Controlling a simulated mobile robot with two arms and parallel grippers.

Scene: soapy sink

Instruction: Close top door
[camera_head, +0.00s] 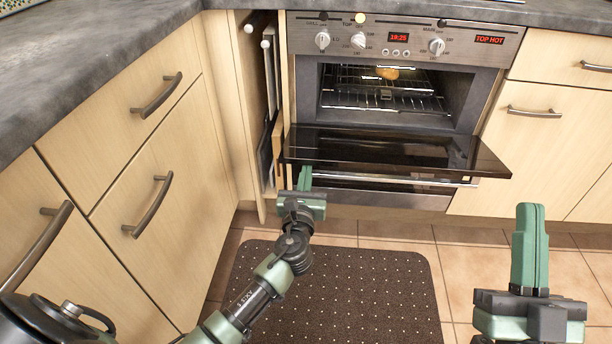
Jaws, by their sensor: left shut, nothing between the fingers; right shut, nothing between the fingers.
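The top oven door (395,150) is a dark glass panel, hinged at its lower edge and folded down open towards me. Behind it the oven cavity (385,90) is lit, with wire racks and a small golden-brown item (387,73) inside. My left gripper (305,178) is shut and empty, just below and at the left front corner of the door; I cannot tell whether it touches it. My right gripper (530,215) is shut and empty, at the lower right, in front of the cupboards and apart from the door.
The control panel (400,40) reads "TOP HOT". A narrow cupboard (258,100) left of the oven stands open, with trays inside. A lower oven door (390,193) sits below the top door. Wooden drawers flank both sides. A brown dotted mat (350,290) lies on the tiled floor.

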